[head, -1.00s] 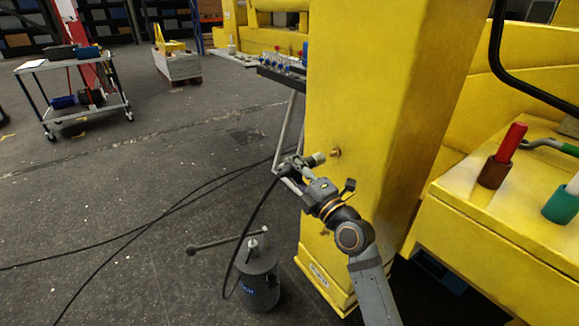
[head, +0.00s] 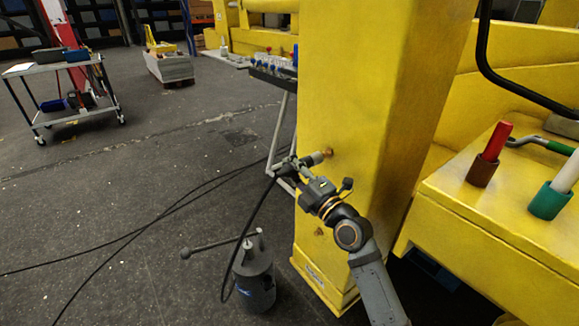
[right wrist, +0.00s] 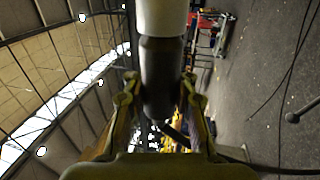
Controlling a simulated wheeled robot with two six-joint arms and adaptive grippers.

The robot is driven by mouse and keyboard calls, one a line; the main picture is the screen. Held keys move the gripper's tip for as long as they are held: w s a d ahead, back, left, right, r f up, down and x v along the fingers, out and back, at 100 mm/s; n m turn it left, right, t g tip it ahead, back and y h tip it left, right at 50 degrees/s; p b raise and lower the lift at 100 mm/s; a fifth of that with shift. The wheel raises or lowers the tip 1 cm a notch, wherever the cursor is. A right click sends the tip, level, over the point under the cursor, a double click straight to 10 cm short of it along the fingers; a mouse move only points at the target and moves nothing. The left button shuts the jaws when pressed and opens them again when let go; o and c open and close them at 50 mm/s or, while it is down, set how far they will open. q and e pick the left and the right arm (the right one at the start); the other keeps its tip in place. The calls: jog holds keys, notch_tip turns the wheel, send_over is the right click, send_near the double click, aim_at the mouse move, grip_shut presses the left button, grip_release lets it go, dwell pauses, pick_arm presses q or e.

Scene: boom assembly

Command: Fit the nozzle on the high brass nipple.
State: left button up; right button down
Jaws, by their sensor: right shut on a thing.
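My right gripper (head: 291,169) is shut on the nozzle (head: 313,159), a grey cylinder with a black hose trailing from it. In the right wrist view the fingers (right wrist: 162,106) clasp the nozzle's dark body (right wrist: 160,75), with a lighter part beyond at the top. The nozzle points right at the high brass nipple (head: 328,153) on the yellow column. Its tip appears at the nipple, which it partly hides; I cannot tell whether it is seated. A low brass nipple (head: 319,232) sits further down the same column. My left gripper is not in view.
The yellow column (head: 350,100) stands right beside my right arm. The black hose (head: 252,218) hangs down to a dark pump (head: 254,280) with a long lever on the floor. A yellow ledge (head: 480,215) at right carries a red-handled tool in a brown cup. Cables cross the floor.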

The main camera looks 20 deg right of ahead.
jog(key=shift+w+d+b, duration=0.2)
jog(key=shift+d+b, duration=0.05)
jog(key=shift+d, duration=0.3)
jog(key=shift+w+d+b, duration=0.15)
jog(key=shift+d+b, duration=0.1)
jog(key=shift+d, duration=0.25)
dwell(0.6)
jog(key=shift+r, duration=0.25)
jog(key=shift+r, duration=0.25)
dwell(0.4)
jog(key=shift+f+b, duration=0.1)
jog(key=shift+b, duration=0.45)
dwell(0.5)
jog(key=shift+w+f+b, duration=0.1)
jog(key=shift+f+b, duration=0.05)
jog(key=shift+b, duration=0.25)
jog(key=shift+d+r+b, duration=0.1)
jog(key=shift+r+b, duration=0.1)
jog(key=shift+b, duration=0.2)
